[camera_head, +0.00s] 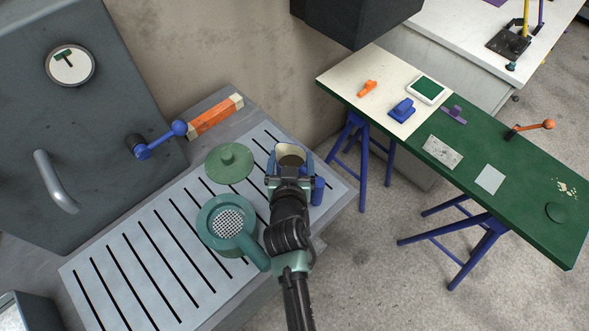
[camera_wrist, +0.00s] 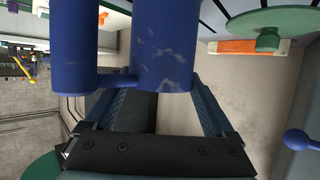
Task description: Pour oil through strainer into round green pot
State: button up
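A blue jug (camera_head: 317,190) with a side handle stands upright near the right edge of the slatted plate; brown liquid shows inside it. My gripper (camera_head: 289,170) closes on the jug from both sides near its rim. The wrist view shows the jug body (camera_wrist: 163,45) between my fingers (camera_wrist: 162,105), its handle off to the left. I cannot tell whether the jug touches the plate. A teal strainer (camera_head: 228,222) with a perforated mesh lies to the left, over a green pot (camera_head: 232,253) that it mostly hides. The strainer's handle points toward the lower right.
A green knobbed lid (camera_head: 229,163) lies on the slatted plate (camera_head: 130,250) behind the strainer. An orange-and-wood block (camera_head: 214,116) and a blue lever (camera_head: 160,139) are behind. A dark box (camera_head: 355,18) overhangs at the top. A green trestle table (camera_head: 525,195) stands right.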

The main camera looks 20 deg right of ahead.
grip_shut()
jog(key=shift+r, duration=0.1)
notch_tip(320, 180, up, 10)
grip_release()
grip_shut()
dwell(0.7)
